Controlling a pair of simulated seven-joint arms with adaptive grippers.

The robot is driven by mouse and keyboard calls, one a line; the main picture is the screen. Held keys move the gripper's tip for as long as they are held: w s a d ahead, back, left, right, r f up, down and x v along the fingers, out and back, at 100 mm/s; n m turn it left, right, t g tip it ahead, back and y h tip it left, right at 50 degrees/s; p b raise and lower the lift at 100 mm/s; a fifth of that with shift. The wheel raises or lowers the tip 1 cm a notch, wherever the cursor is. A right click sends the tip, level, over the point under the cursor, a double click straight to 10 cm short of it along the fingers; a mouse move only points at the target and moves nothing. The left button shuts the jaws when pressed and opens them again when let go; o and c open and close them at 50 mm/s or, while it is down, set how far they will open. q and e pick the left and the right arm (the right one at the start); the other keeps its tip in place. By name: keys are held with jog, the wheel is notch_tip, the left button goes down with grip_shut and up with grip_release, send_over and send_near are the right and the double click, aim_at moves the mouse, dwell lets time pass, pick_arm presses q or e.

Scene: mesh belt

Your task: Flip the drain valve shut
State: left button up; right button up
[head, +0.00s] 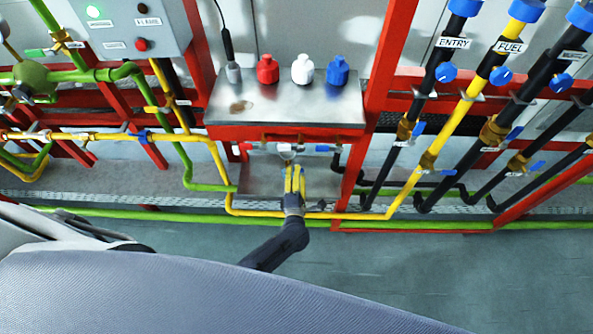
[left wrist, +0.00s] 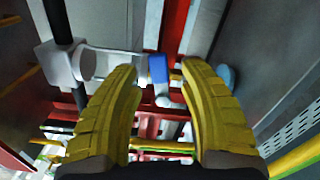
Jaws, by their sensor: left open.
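My left gripper (head: 294,180) has yellow fingers and is open and empty, below the front of a steel-topped red stand. In the left wrist view its fingers (left wrist: 166,85) are spread, with a small blue valve handle (left wrist: 158,68) beyond the gap between the tips. In the head view a blue handle (head: 322,148) sits on the short pipe under the stand, up and right of the fingertips. A red handle (head: 245,147) is at the pipe's left end. I see no readable drain label, so I cannot tell for sure which handle is the drain valve. My right gripper is not in view.
Red, white and blue bottles (head: 302,69) stand on the steel top (head: 240,105). A yellow pipe (head: 340,215) and a green pipe (head: 450,225) run low near my wrist. Labelled pipes with blue valves are at right. The grey floor (head: 400,280) is clear.

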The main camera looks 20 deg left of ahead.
pick_arm(q)
jog(key=shift+x, duration=0.85)
jog(key=shift+c, duration=0.3)
grip_shut()
